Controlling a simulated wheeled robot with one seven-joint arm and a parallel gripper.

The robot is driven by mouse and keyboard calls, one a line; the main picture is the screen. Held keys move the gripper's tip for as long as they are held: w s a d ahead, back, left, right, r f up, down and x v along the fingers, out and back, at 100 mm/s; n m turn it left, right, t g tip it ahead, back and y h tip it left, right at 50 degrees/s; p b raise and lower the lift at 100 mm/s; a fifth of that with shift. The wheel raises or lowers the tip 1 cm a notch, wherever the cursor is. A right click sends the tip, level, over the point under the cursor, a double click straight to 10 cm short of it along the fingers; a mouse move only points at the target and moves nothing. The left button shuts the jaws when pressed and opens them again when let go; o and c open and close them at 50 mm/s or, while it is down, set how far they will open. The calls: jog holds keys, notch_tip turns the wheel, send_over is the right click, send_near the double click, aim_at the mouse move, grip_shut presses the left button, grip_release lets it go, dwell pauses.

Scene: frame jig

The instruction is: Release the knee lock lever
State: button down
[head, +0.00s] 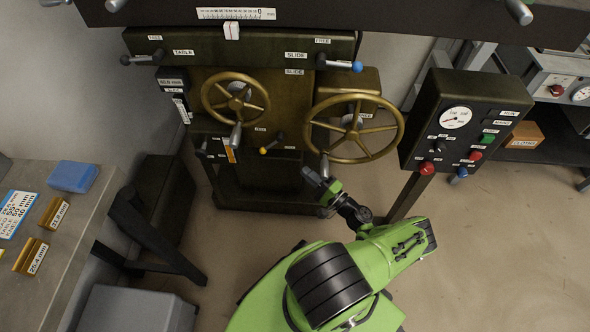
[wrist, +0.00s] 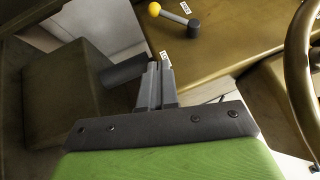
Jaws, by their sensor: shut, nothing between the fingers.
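A short lever with a yellow knob (head: 263,150) sits low on the front of the machine, between the two handwheels. It also shows in the wrist view (wrist: 174,14), its arm running from the yellow knob at upper left to a dark round hub at lower right. Its label is too small to read, so I cannot confirm it is the knee lock lever. My gripper (head: 310,174) is in front of the machine, below and right of this lever. In the wrist view my gripper (wrist: 159,66) is shut and empty, with its fingertips apart from the yellow-knobbed lever.
A large brass handwheel (head: 397,128) stands just above my gripper, its rim also at the wrist view's right edge. A smaller handwheel (head: 264,92) is to its left. A dark control box (head: 425,100) is at right, a bench (head: 75,235) at left. Open floor lies right.

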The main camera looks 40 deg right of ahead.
send_near(271, 144)
jog(key=w+d+f, duration=0.2)
jog(key=w+f, duration=0.1)
jog(key=w, duration=0.2)
jog(key=w+a, duration=0.1)
jog(key=w+a+r, duration=0.1)
jog(key=shift+w+a, duration=0.25)
jog(key=shift+a, duration=0.15)
